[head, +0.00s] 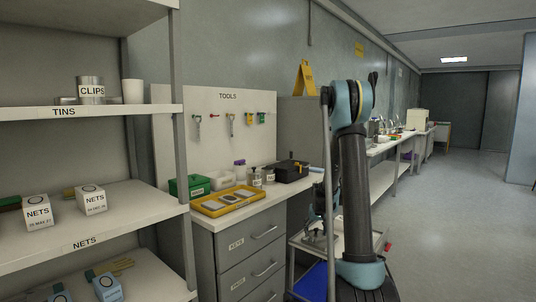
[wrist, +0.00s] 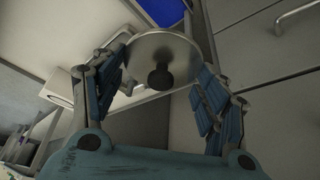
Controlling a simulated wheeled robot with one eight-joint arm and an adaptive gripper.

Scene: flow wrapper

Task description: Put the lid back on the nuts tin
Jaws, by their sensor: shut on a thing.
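In the wrist view my gripper (wrist: 160,65) is closed around a round silver-grey lid (wrist: 148,48) with a black knob at its middle. One blue-padded finger is at each side of the lid's rim. In the head view my arm stands at the right, in front of the workbench, and I cannot clearly make out the gripper or lid there. No tin labelled nuts can be read in either view. A metal tin labelled CLIPS (head: 90,83) stands on the upper left shelf marked TINS.
A white cup (head: 132,92) is beside the clips tin. Boxes labelled NETS (head: 92,201) are on the shelf below. A yellow tray (head: 212,209), a green box (head: 190,189) and a black box (head: 291,171) crowd the workbench (head: 213,226). A trolley with a blue bin (head: 312,283) is beside my arm. Floor at right is clear.

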